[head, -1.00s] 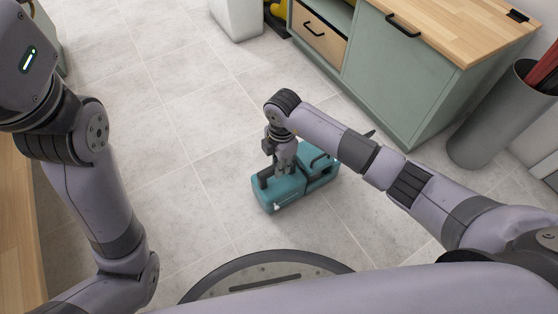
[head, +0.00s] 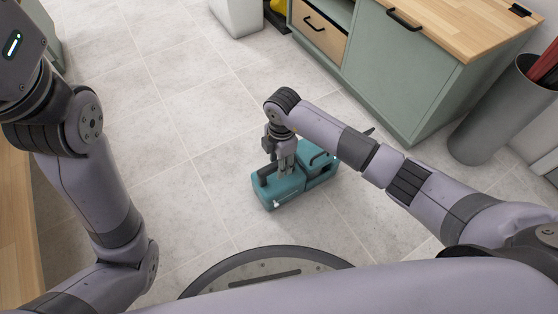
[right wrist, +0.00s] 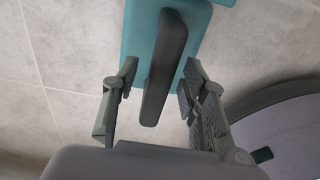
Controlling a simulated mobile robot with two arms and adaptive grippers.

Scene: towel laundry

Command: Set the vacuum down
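The vacuum is a teal box-shaped body (head: 285,192) with a dark handle. It appears to rest on the tiled floor in the middle of the head view. My right gripper (head: 281,163) points down at it from above. In the right wrist view, the two fingers of that gripper (right wrist: 158,92) are apart. The vacuum's dark handle (right wrist: 166,65) lies between them, with a visible gap on each side. The teal body (right wrist: 140,38) shows beyond. My left arm is at the left of the head view, and its gripper is out of frame.
A green cabinet (head: 400,75) with a wooden top stands at the upper right. A grey cylindrical bin (head: 495,115) stands beside it. A wooden surface (head: 18,220) runs along the left edge. The tiled floor (head: 150,110) left of the vacuum is clear.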

